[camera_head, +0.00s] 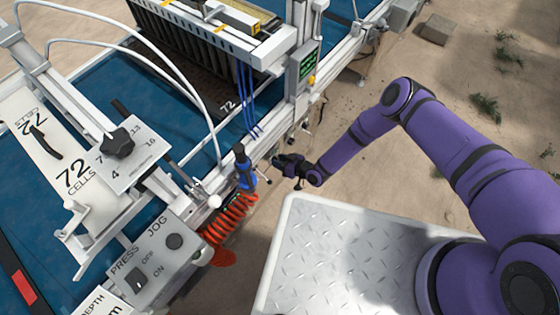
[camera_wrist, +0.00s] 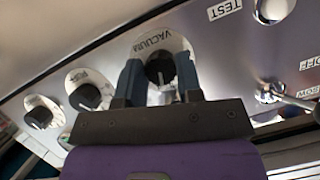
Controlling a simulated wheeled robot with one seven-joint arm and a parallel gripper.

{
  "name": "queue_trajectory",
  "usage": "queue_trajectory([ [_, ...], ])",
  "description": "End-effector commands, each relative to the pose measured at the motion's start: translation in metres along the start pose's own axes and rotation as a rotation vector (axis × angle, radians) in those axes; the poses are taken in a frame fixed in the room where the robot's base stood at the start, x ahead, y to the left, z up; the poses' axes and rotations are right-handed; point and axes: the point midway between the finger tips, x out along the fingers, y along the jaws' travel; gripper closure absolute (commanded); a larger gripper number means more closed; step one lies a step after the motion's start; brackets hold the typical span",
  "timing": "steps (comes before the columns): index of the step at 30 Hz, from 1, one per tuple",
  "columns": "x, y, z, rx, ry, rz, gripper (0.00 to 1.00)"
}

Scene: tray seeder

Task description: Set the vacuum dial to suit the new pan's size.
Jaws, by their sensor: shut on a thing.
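In the wrist view the black vacuum dial (camera_wrist: 159,67) sits on a round white plate marked VACUUM, which appears upside down. My gripper (camera_wrist: 160,80) is shut on this dial, one finger on each side. A pale mark shows on the dial's lower part in the picture; the scale is partly hidden by the fingers. In the head view my gripper (camera_head: 288,163) is at the machine's near side, and the dial is hidden there. A dark pan (camera_head: 210,98) marked 72 lies on the blue belt under the seeder head. A white plate (camera_head: 75,150) reads 72 CELLS.
Two more black knobs, one on a plate (camera_wrist: 75,76) and one farther left (camera_wrist: 39,117), sit beside the dial. A toggle switch (camera_wrist: 272,94) is at right. A blue tool (camera_head: 243,168) with an orange coiled hose (camera_head: 228,220) hangs near my gripper.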

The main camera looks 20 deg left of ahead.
Motion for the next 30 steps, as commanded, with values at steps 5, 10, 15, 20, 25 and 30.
queue_trajectory([
  [5, -0.0008, 0.0017, 0.0011, 0.107, -0.001, -0.042, 0.91],
  [10, -0.0006, 0.0013, 0.0016, 0.187, -0.002, -0.076, 0.91],
  [15, -0.0006, 0.0015, 0.0015, 0.233, -0.002, -0.095, 0.91],
  [20, -0.0007, 0.0015, 0.0016, 0.251, -0.002, -0.102, 0.91],
  [25, -0.0007, 0.0015, 0.0016, 0.253, -0.002, -0.103, 0.91],
  [30, -0.0008, 0.0015, 0.0018, 0.253, -0.002, -0.103, 0.91],
])
